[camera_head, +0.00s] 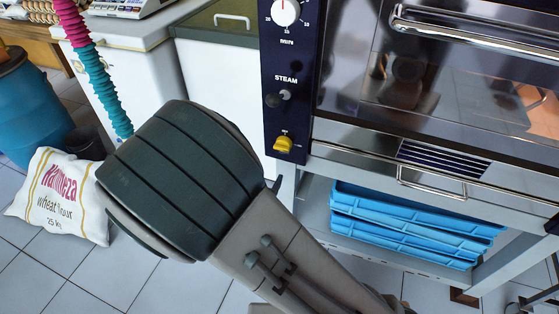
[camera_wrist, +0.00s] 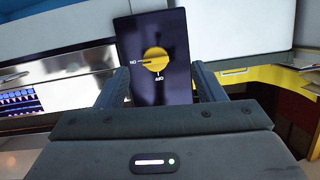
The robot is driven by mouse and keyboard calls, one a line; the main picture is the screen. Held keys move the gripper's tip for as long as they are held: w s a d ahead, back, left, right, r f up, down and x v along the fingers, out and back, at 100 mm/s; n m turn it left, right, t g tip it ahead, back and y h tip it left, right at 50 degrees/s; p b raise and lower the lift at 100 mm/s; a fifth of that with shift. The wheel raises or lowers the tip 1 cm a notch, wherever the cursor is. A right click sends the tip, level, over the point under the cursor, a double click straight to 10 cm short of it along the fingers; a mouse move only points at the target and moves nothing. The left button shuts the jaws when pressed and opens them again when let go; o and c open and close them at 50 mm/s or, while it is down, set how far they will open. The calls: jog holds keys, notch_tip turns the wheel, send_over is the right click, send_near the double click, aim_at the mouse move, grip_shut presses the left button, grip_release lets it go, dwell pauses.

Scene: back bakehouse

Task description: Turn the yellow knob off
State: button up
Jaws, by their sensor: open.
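The yellow knob (camera_head: 283,144) is at the foot of the dark control panel (camera_head: 270,95) on the oven's left side in the head view. In the wrist view the yellow knob (camera_wrist: 155,59) shows face-on on the dark panel (camera_wrist: 140,30), with white markings to its left and below it. My gripper (camera_wrist: 160,82) is open and empty. Its two fingers stand on either side of the panel in the wrist view, with the knob between them and apart from both. In the head view my arm hides the gripper.
The oven (camera_head: 450,75) has a metal door handle (camera_head: 480,38). Blue trays (camera_head: 400,225) are stacked below. A flour sack (camera_head: 60,195) and blue barrel (camera_head: 25,110) stand left.

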aim_at(280, 148)
jog(key=w+d+t+b, duration=0.1)
jog(key=w, duration=0.2)
jog(key=w+d+t+h+b, duration=0.1)
jog(key=w+d, duration=0.1)
jog(key=w, duration=0.2)
jog(key=w+d+h+b, duration=0.1)
jog(key=w+b, duration=0.1)
jog(key=w, duration=0.1)
jog(key=shift+w+d+t, duration=0.2)
jog(key=shift+w+t, duration=0.05)
jog(key=shift+t, duration=0.15)
jog(key=c, duration=0.9)
jog(key=shift+a, duration=0.15)
jog(key=shift+c, duration=0.2)
jog(key=shift+r, duration=0.1)
